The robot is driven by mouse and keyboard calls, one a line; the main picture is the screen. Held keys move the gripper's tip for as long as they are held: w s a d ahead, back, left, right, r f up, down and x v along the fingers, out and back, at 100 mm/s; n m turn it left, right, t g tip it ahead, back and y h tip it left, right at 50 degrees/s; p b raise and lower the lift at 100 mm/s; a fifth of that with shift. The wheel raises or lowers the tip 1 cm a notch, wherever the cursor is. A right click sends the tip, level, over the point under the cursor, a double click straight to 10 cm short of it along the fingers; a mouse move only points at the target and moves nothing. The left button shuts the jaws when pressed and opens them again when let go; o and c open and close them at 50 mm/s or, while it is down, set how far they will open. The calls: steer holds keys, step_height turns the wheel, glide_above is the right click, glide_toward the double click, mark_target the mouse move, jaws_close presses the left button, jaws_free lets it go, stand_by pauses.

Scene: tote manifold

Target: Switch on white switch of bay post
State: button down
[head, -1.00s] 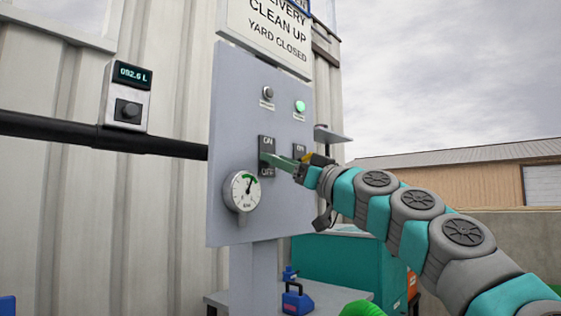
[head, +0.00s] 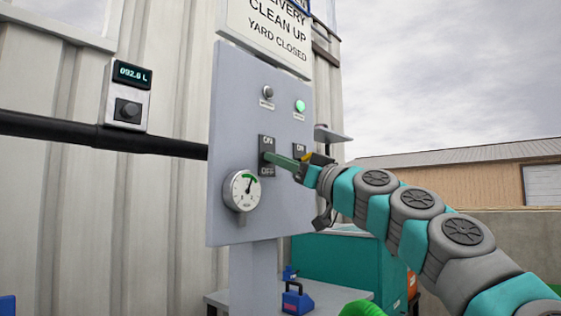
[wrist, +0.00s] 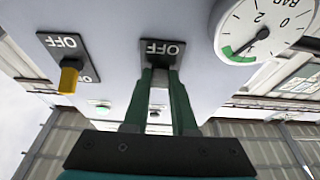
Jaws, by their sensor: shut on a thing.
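The bay post's grey panel (head: 232,120) carries two black switch plates. The left plate (head: 267,172) has ON at its top and OFF at its bottom. My gripper (head: 268,156) reaches it from the right with green fingers, shut on the switch lever at the plate's middle. In the wrist view the fingers (wrist: 160,85) meet the plate (wrist: 162,46) just beside its OFF label.
Above the switches are an unlit grey lamp (head: 268,91) and a lit green lamp (head: 300,106). A pressure gauge (head: 242,190) sits below left of the switches. A sign (head: 270,32) is above.

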steer(key=shift+r+p, duration=0.15)
steer(key=shift+p, duration=0.25)
steer(key=r+g+h+p, duration=0.1)
steer(key=p, duration=0.2)
steer(key=shift+d+h+p, duration=0.15)
steer(key=shift+h+p, duration=0.15)
steer(key=g+h+p, duration=0.1)
steer(key=p, duration=0.2)
steer(key=r+g+h+p, duration=0.1)
steer(key=h+p, duration=0.1)
steer(key=p, duration=0.2)
steer(key=shift+r+g, duration=0.25)
steer(key=shift+g, duration=0.05)
steer(key=g+h+p, duration=0.1)
steer(key=p, duration=0.3)
steer(key=shift+r+h+p, duration=0.15)
steer(key=shift+h+p, duration=0.15)
steer(key=shift+p, duration=0.1)
steer(key=shift+g+h+p, duration=0.3)
steer(key=shift+g+p, duration=0.1)
steer(key=shift+p, duration=0.1)
steer(key=c, duration=0.7)
jaws_free()
steer(key=shift+a+f, duration=0.2)
